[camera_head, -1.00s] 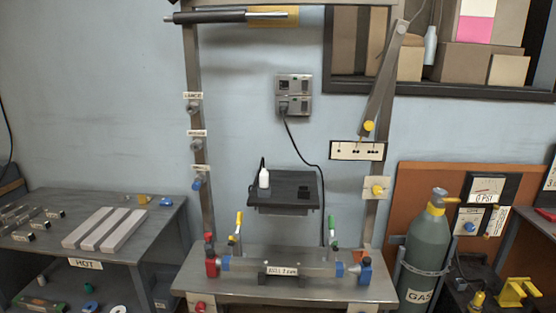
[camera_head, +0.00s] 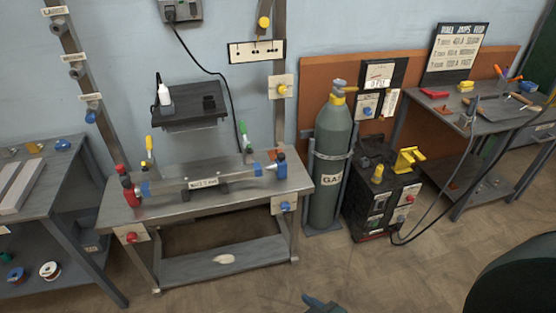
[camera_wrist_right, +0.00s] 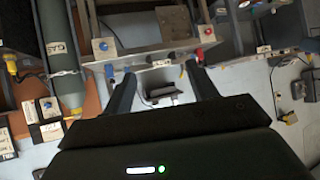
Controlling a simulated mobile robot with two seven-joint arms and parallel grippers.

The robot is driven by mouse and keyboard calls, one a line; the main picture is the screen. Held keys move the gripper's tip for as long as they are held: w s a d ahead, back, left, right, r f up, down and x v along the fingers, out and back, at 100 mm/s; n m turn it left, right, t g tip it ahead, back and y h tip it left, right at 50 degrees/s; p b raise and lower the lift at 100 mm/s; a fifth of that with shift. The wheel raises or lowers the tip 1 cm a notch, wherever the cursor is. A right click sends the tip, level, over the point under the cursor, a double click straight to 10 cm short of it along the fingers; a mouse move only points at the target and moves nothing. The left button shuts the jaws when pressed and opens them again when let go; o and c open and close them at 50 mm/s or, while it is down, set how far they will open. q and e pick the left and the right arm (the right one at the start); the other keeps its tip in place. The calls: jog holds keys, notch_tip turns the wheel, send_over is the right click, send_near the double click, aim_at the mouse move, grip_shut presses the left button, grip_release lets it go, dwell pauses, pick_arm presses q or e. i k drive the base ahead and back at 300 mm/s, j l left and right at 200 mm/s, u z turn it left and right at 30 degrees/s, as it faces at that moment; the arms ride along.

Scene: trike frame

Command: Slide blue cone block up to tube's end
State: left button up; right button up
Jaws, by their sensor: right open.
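The blue cone block (camera_head: 282,168), dark blue with a black top, stands on the workbench beside the right end of the grey tube (camera_head: 228,177). I cannot tell whether its cone touches the tube's end. A red block (camera_head: 130,193) stands at the tube's left end. In the right wrist view, seen upside down, the blue cone block (camera_wrist_right: 109,71) is small near one finger. My right gripper (camera_wrist_right: 160,84) is open and empty, well short of the bench. My left gripper is not in view.
The workbench (camera_head: 235,197) has upright posts and a lower shelf (camera_head: 215,263). A green gas cylinder (camera_head: 331,155) stands close to its right. A welding unit (camera_head: 382,195) and another table (camera_head: 470,125) are farther right.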

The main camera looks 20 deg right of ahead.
aim_at(280, 166)
jog(key=i+l+z, duration=0.1)
jog(key=i, duration=0.35)
jog(key=i+l+z, duration=0.1)
jog(key=i, duration=0.35)
